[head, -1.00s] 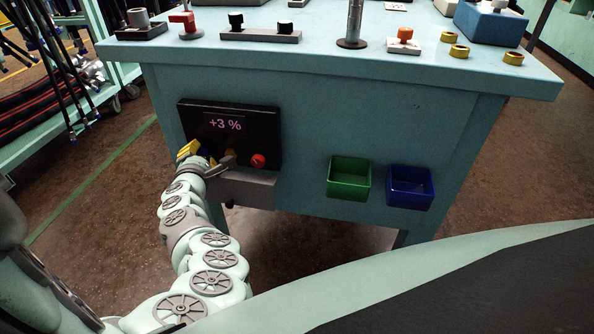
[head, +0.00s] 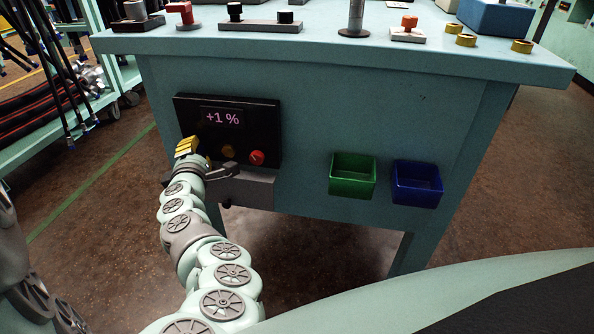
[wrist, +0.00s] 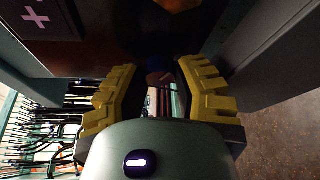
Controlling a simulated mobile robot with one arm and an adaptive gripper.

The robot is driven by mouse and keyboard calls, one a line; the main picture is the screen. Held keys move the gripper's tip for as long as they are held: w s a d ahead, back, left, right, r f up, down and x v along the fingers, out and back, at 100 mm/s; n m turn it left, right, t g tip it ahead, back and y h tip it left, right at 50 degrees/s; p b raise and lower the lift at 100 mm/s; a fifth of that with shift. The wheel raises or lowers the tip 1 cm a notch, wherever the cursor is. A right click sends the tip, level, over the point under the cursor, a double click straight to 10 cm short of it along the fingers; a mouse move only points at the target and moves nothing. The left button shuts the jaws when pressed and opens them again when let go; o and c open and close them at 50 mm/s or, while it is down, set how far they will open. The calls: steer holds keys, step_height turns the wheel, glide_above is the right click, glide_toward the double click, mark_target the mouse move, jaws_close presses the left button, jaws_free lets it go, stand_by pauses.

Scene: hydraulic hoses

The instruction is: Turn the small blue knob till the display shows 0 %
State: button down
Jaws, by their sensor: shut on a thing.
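The black panel (head: 268,125) on the cabinet's front holds the display (head: 222,118), which reads +1 %. My gripper (head: 187,147) is at the panel's lower left, with yellow finger pads showing. In the wrist view my gripper (wrist: 158,73) is shut on the small blue knob (wrist: 157,65), a dark blue shape between the fingertips. The gripper hides the knob in the head view. In the wrist view only a corner of the display (wrist: 35,15) shows, with its plus sign.
A grey ledge (head: 245,190) juts out below. Green (head: 352,187) and blue (head: 416,196) bins hang farther right. A hose rack (head: 75,110) stands left.

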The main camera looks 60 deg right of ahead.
steer(key=c, duration=1)
jaws_free()
steer(key=shift+f, duration=0.2)
steer(key=o, duration=0.4)
steer(key=shift+w+d+r, duration=0.1)
steer(key=shift+r, duration=0.05)
steer(key=shift+c, duration=0.2)
steer(key=shift+s+a+r, duration=0.15)
steer(key=shift+s+a, duration=0.1)
steer(key=shift+s, duration=0.15)
steer(key=v, duration=0.7)
steer(key=shift+r, duration=0.1)
